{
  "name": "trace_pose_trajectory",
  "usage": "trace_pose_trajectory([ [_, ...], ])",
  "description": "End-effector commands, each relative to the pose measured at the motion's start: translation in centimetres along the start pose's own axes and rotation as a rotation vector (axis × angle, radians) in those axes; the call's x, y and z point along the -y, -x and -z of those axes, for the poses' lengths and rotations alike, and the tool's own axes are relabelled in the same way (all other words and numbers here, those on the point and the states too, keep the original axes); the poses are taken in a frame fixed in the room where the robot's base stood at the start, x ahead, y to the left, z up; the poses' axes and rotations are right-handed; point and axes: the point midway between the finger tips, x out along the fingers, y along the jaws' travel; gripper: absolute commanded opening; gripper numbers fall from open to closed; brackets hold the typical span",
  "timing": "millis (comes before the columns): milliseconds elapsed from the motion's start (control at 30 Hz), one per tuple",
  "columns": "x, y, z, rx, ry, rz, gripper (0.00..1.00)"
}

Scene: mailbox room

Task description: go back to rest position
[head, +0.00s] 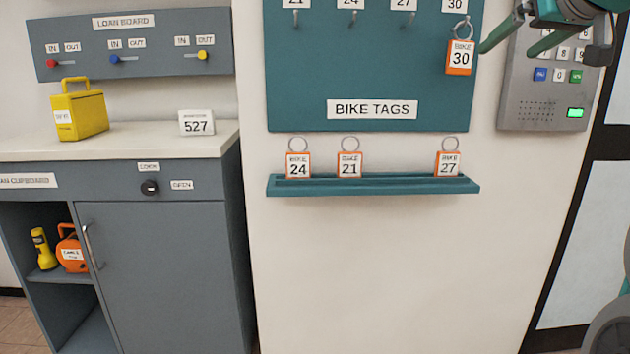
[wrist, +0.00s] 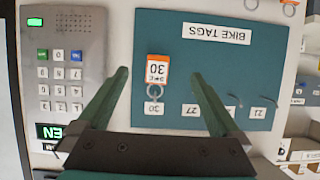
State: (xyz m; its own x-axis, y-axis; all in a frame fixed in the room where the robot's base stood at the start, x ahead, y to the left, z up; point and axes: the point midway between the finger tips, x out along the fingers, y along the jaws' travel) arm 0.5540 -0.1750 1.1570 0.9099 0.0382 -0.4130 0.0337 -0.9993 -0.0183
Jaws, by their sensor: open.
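My gripper (head: 518,38) shows at the top right of the head view, in front of the right edge of the teal tag board and the keypad. In the wrist view its two green fingers (wrist: 160,95) stand wide apart with nothing held between them. The orange bike tag 30 (head: 460,58) hangs by its ring from the hook under label 30; it also shows in the wrist view (wrist: 157,72), upside down, beyond the open fingers. Tags 24 (head: 298,165), 21 (head: 349,165) and 27 (head: 449,164) stand on the teal ledge (head: 375,187).
The grey keypad panel (head: 520,90) with a lit green display is close to my gripper. At the left are a counter (head: 150,138) with a yellow box (head: 79,112) and a 527 card (head: 196,122), and a grey cupboard (head: 160,270). The wall below the ledge is bare.

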Motion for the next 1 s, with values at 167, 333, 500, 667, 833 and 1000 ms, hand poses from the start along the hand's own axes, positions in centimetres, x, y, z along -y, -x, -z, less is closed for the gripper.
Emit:
trace_pose_trajectory([
  [167, 1.4, -1.2, -1.8, 0.052, -0.012, 0.023, 1.0],
  [333, 3.2, -2.5, -4.3, 0.122, -0.028, 0.047, 1.0],
  [500, 5.8, -3.9, -8.2, 0.218, -0.044, 0.076, 1.0],
  [667, 9.3, -5.2, -14.6, 0.366, -0.06, 0.104, 1.0],
  [833, 12.8, -5.4, -22.7, 0.535, -0.07, 0.118, 1.0],
  [1000, 15.5, -4.4, -31.2, 0.701, -0.07, 0.113, 1.0],
])
